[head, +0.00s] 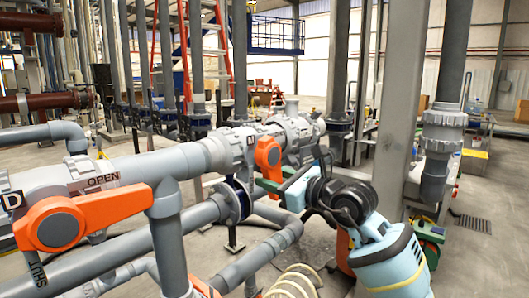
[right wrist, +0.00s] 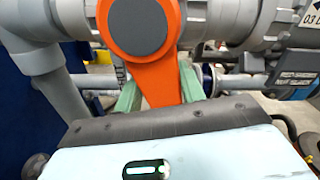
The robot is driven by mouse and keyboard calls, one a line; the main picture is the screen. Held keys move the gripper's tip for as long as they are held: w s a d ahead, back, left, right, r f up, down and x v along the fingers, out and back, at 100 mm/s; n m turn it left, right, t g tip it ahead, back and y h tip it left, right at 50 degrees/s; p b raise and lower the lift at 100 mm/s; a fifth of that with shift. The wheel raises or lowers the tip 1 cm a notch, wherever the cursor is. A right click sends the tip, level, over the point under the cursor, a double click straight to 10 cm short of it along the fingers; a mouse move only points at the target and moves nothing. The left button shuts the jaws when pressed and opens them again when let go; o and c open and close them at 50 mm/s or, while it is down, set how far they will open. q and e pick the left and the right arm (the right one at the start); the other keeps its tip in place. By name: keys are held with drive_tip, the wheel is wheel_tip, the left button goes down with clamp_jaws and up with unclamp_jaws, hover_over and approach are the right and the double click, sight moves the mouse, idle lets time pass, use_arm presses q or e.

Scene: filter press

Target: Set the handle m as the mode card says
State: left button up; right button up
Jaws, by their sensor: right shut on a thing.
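An orange valve handle (head: 268,153) sits on the grey pipe at mid-picture. In the right wrist view its round hub and tapering lever (right wrist: 160,75) fill the top middle, the lever pointing down toward me. My right gripper (head: 283,183) reaches it from the right; its green fingers (right wrist: 158,90) stand on both sides of the lever, shut on it. A second orange handle (head: 80,219) at the left lies along its pipe, pointing right, with OPEN and SHUT labels beside it. I see no readable mode card. My left gripper is out of view.
Grey pipes cross the left and middle; a lower pipe (head: 130,250) runs below the handles. A thick grey post (head: 402,100) stands behind my right arm. A pale coiled hose (head: 293,283) is at the bottom. Open floor lies at the far right.

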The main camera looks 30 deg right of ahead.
drive_tip(key=shift+s+a+r+m+p, duration=0.1)
drive_tip(key=shift+s+a+m+p, duration=0.15)
drive_tip(key=shift+a+m+p, duration=0.4)
drive_tip(key=shift+s+a+m+p, duration=0.2)
drive_tip(key=shift+a+m+p, duration=0.2)
drive_tip(key=shift+m+p, duration=0.5)
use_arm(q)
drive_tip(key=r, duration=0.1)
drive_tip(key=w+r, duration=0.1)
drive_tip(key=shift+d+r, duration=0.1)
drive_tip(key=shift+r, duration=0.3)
use_arm(e)
drive_tip(key=shift+m, duration=0.25)
drive_tip(key=o, duration=1.1)
drive_tip(key=shift+a, duration=0.15)
drive_tip(key=shift+o, duration=0.2)
drive_tip(key=shift+d, duration=0.2)
